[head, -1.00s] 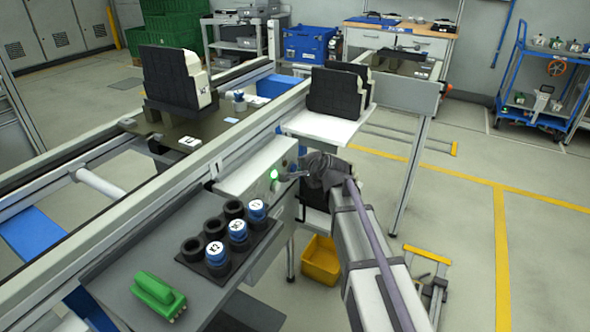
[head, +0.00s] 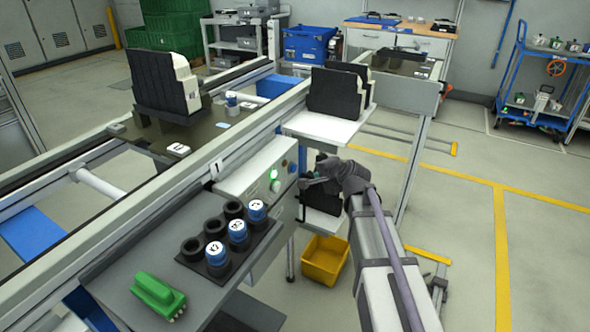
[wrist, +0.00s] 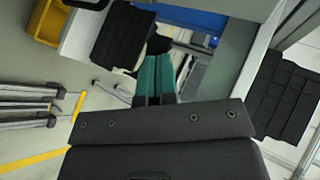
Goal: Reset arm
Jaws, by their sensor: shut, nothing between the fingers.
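My arm reaches up from the bottom right in the head view. My gripper (head: 308,183) is just right of the white control box (head: 247,168) and apart from it. In the wrist view the two teal fingers (wrist: 155,78) lie side by side, shut with nothing between them. The control box has a lit green button (head: 273,174) and a blue knob on its front.
A bench holds a black tray with several round holders, some with blue caps (head: 238,231), and a green part (head: 157,293). A yellow bin (head: 325,262) stands on the floor. Black parts stand on the pallet (head: 205,125) and white shelf (head: 318,127).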

